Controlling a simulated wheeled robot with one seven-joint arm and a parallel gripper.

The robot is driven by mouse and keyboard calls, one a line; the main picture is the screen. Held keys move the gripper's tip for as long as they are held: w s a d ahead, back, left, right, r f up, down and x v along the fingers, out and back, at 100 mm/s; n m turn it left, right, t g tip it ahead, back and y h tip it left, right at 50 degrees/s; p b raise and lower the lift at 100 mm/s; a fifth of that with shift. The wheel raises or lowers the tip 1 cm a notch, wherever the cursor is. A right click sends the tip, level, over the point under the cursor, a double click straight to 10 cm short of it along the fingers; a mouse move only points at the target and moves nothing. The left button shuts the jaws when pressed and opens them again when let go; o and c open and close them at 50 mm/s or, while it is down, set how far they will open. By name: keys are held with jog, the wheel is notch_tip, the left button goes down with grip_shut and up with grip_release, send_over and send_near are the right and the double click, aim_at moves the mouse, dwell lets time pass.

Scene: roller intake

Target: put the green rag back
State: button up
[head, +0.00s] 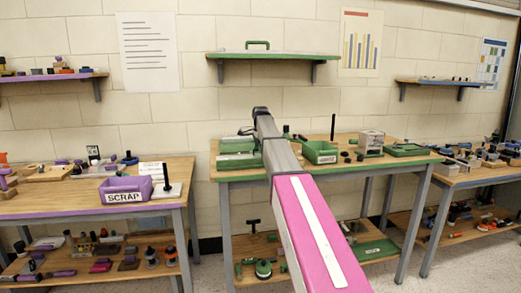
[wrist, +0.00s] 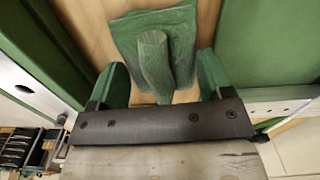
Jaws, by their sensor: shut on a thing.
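The green rag (wrist: 185,35) shows in the wrist view as a flat green cloth with a raised, bunched ridge in its middle. Wooden surface shows around it. My gripper (wrist: 162,66) has its two green fingers on either side of the ridge and is shut on the rag; the exact contact is hard to see. I cannot tell whether the rag's flat part touches the wood. In the head view my arm reaches over the green-edged bench (head: 370,143) and hides the gripper and the rag.
Green surfaces flank the rag in the wrist view, left (wrist: 40,45) and right (wrist: 268,45). In the head view a labelled green bin (head: 320,152) stands right of my arm. A purple SCRAP bin (head: 126,189) is on the left bench. A green shelf (head: 290,55) hangs above.

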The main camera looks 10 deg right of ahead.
jog(key=shift+f, duration=0.5)
jog(key=o, duration=0.9)
jog(key=shift+w+r, duration=0.1)
